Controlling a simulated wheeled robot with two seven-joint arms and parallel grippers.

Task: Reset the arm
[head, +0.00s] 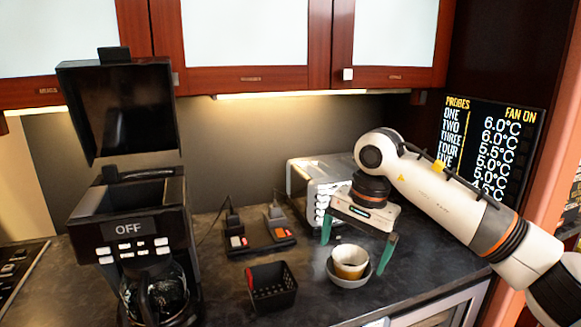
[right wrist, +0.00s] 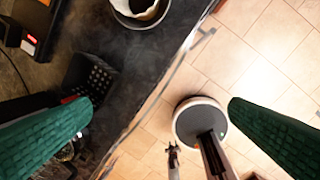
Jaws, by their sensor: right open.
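My right arm comes in from the right in the head view, and its gripper (head: 357,246) hangs over the counter with its green fingers spread apart. It is open and nothing is between the fingers. Below and between the fingertips stands a small cream cup (head: 350,261) in a grey bowl (head: 348,279). The right wrist view also shows the two green fingers of the gripper (right wrist: 165,125) wide apart, over the counter edge and the floor. The bowl (right wrist: 140,14) is at the top of that view. My left gripper is not in view.
A silver toaster-like appliance (head: 310,180) stands behind the gripper. A black perforated basket (head: 271,287) and a charger with two red-marked units (head: 260,236) are left of it. A coffee maker (head: 136,235) with its lid raised is further left. Cabinets (head: 252,78) hang above.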

